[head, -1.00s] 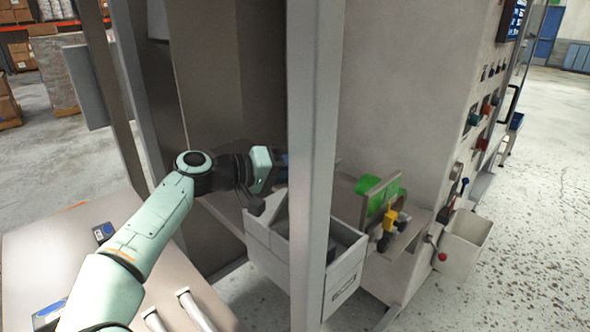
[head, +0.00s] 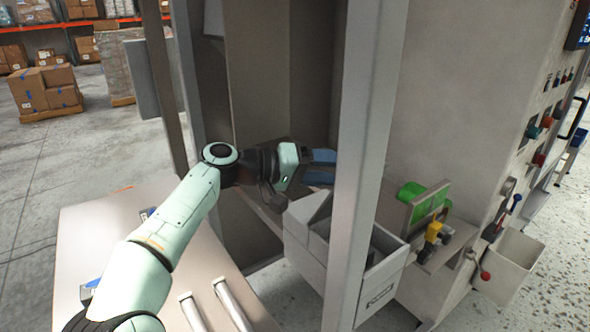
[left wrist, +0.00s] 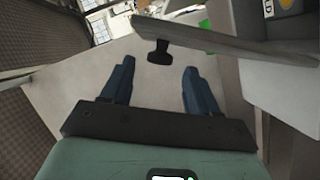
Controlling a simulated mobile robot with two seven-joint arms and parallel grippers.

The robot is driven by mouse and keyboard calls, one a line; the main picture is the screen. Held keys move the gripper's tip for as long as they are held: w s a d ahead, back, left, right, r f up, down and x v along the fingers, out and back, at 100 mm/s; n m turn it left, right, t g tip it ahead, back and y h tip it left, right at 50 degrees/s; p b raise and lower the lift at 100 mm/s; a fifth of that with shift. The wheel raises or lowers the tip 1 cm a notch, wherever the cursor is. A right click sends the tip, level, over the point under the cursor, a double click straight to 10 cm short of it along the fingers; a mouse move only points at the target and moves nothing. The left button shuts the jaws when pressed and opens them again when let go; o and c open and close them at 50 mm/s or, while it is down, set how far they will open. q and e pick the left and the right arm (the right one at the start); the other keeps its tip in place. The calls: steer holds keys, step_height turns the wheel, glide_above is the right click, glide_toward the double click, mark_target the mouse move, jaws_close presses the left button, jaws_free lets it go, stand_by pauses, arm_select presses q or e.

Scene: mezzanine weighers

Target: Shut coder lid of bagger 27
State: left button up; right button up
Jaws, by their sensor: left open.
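My left gripper (head: 328,166) is open and empty, its two blue fingers inside the machine frame, left of the grey upright post. It also shows in the left wrist view (left wrist: 159,69). There, a grey plate (left wrist: 235,42) with a black knob (left wrist: 158,53) at its end lies just beyond the fingers; the knob appears between and past the fingertips, apart from them. This looks like the coder lid, but I cannot be sure. The head view does not clearly show it; the post hides part of that area. My right gripper is not in view.
The grey post (head: 367,150) stands close to the right of my left gripper. A pale open box (head: 370,288) sits below it. A green roll (head: 425,200), yellow part (head: 433,231) and white bin (head: 508,268) lie further right. A beige table (head: 120,225) is at left.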

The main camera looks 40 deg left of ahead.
arm_select(q)
steer(key=v, duration=0.9)
steer(key=shift+s+a, duration=0.2)
steer(key=shift+s, duration=0.1)
